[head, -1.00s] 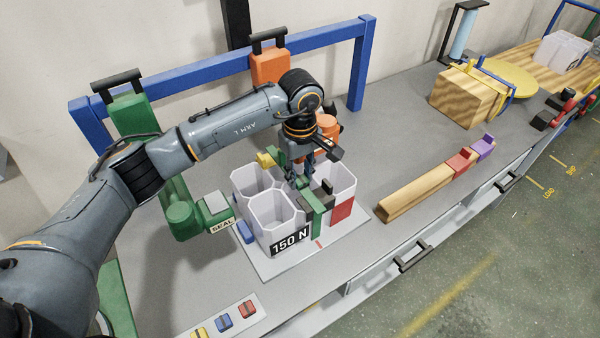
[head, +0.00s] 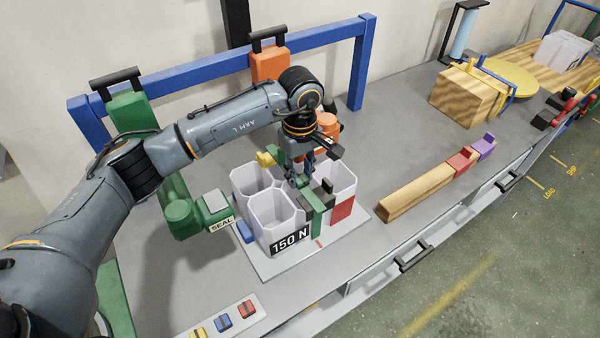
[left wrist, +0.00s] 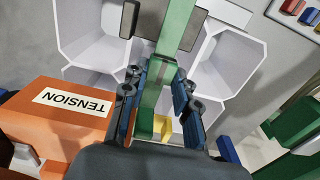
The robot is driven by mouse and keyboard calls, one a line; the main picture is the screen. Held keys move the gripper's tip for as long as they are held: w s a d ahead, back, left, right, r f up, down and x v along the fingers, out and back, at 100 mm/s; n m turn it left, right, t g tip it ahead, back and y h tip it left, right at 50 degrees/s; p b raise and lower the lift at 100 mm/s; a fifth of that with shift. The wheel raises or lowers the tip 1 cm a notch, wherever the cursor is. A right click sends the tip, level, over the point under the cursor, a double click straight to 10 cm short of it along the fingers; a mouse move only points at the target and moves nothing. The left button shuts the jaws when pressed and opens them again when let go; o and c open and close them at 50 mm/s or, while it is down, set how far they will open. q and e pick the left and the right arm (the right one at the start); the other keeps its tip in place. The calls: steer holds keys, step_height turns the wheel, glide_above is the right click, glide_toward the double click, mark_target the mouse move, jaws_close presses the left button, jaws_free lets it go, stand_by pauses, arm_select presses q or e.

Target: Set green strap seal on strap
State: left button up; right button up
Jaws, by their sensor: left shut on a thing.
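The bundle of clear white cells (head: 270,215) stands on a pale plate, with a "150 N" label on its front. A green strap (head: 318,214) runs over the bundle and down its front; the strap also shows in the left wrist view (left wrist: 181,22). My left gripper (head: 303,181) points down over the bundle's middle, at the strap. In the left wrist view its fingers (left wrist: 160,95) are closed on a green piece, which looks like the green strap seal (left wrist: 151,98). It is in line with the strap; whether it touches the strap cannot be told. My right gripper is out of view.
A seal tray (head: 248,312) with yellow, blue and red seals lies at the front left. A green tool marked SEAL (head: 180,212) stands left of the bundle; an orange tool marked TENSION (left wrist: 60,118) is close by the gripper. A wooden beam (head: 415,194) lies right.

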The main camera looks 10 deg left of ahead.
arm_select(q)
steer(key=o, duration=1.4)
steer(key=shift+o, duration=0.2)
steer(key=shift+r, duration=0.1)
steer(key=shift+r+p, duration=1)
steer(key=shift+r, duration=2.05)
